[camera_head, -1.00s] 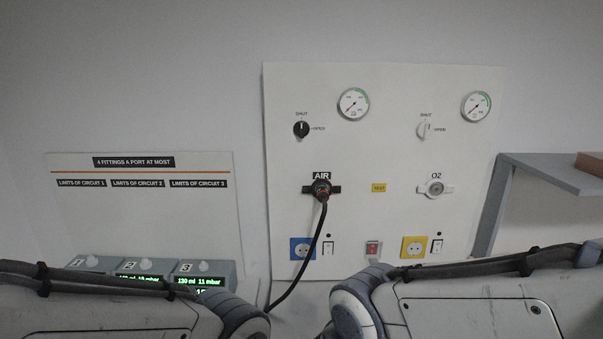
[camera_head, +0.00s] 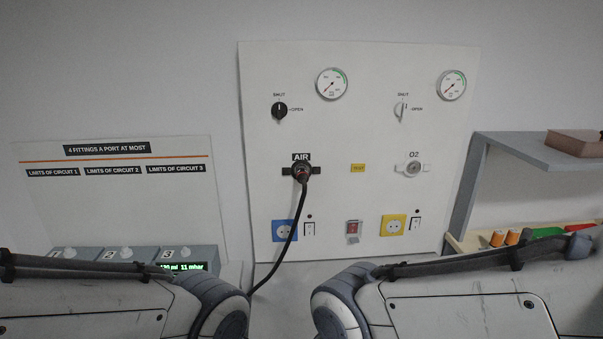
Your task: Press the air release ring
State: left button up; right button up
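The AIR outlet (camera_head: 302,171) is on the left half of the white wall panel (camera_head: 345,210), under an AIR label. A dark plug with some red on it sits in the outlet, and a black hose (camera_head: 296,222) hangs from it down to the left. A separate release ring is too small to make out. The black AIR valve knob (camera_head: 280,111) above points up toward SHUT. Both of my arms show only as links along the bottom edge. Neither gripper shows in the view, and nothing of mine touches the outlet.
The O2 outlet (camera_head: 412,169) and its white knob (camera_head: 401,111) are at the panel's right. Three numbered units (camera_head: 125,254) stand low at the left. A grey shelf (camera_head: 540,150) is at the right, above a tray of coloured items (camera_head: 512,238). The space before the panel is clear.

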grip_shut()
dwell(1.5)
